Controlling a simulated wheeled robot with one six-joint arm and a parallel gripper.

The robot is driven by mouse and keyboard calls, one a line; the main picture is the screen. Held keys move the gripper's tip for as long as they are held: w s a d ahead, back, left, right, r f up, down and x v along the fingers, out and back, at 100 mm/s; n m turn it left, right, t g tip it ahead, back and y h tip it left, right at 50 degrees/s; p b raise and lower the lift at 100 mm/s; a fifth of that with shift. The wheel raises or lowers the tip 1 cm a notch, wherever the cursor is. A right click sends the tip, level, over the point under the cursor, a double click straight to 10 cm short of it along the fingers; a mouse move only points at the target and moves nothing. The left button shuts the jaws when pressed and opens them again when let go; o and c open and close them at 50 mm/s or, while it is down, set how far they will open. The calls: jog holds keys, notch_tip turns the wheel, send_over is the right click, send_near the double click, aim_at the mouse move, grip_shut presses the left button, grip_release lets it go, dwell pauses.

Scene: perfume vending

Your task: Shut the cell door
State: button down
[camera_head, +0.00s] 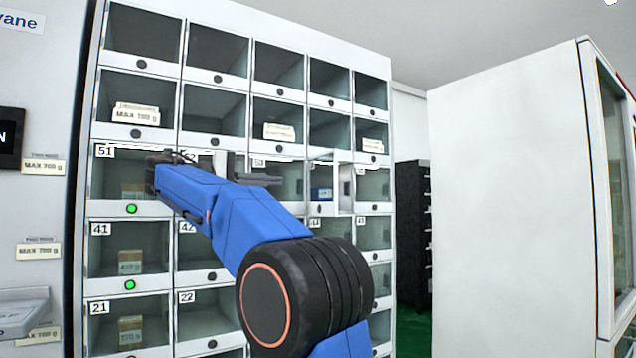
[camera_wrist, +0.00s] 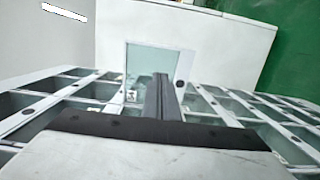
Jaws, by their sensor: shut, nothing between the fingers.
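The open cell door (camera_head: 346,190) stands out from the cabinet front near cell 54, with a pale frame edge. In the wrist view, the door (camera_wrist: 148,60) is a clear panel with a white strip along its right side. My gripper (camera_head: 278,179) points right toward the door, in front of the row of cells numbered in the fifties. Its fingers are shut and empty. In the wrist view, the fingertips (camera_wrist: 162,76) overlap the lower part of the door panel. I cannot tell whether they touch it. A small blue box (camera_head: 321,194) shows in the cell behind the door.
The cabinet (camera_head: 218,68) has rows of clear-fronted cells, several holding small boxes. Green lights (camera_head: 131,209) glow under cells 51 and 41. A large white cabinet (camera_head: 510,190) stands to the right. A dark shelf unit (camera_head: 411,230) stands between them over green floor.

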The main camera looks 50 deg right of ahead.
send_near(330, 181)
jog(key=x, duration=0.6)
jog(key=shift+w+d, duration=0.15)
jog(key=shift+d, duration=0.15)
dwell(0.4)
